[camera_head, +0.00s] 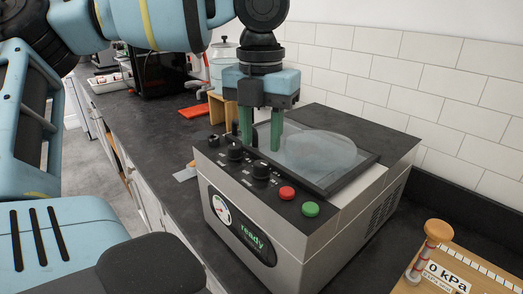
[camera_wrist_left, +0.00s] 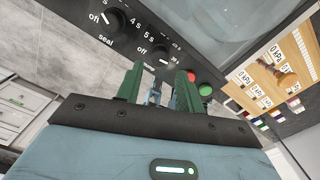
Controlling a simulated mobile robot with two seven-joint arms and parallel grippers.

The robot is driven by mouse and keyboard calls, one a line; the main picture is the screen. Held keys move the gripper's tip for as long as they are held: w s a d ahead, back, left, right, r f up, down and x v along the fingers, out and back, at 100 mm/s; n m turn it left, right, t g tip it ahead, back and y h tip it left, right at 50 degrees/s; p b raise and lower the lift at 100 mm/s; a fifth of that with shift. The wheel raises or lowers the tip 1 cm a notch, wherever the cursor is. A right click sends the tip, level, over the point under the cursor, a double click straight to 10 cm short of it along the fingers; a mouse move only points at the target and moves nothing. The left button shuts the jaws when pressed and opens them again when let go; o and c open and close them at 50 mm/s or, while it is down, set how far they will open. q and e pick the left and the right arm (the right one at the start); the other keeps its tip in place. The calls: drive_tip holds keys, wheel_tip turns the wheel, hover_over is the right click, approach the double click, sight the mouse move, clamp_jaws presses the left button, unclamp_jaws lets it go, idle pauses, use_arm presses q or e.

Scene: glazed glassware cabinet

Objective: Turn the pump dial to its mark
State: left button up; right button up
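A grey machine (camera_head: 290,245) carries black dials on its dark top panel: a left one (camera_head: 214,140), a middle one (camera_head: 235,151) and a right one (camera_head: 261,170). I cannot read which is labelled pump. In the left wrist view one dial (camera_wrist_left: 117,22) has "seal" beside it, and another dial (camera_wrist_left: 160,55) lies just beyond the fingertips; part of its label is hidden. My left gripper (camera_head: 261,142) points down over the panel, green fingers apart with a gap between them. It also shows in the left wrist view (camera_wrist_left: 158,78). My right gripper is not in view.
Red (camera_head: 287,193) and green (camera_head: 310,209) buttons sit right of the dials. A clear lid (camera_head: 320,152) covers the machine's top. A front display (camera_head: 245,235) reads "ready". A wooden board (camera_head: 465,270) with kPa labels lies right. The dark counter (camera_head: 150,135) runs back left.

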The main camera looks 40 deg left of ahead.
use_arm(q)
drive_tip(key=shift+r, duration=1.3)
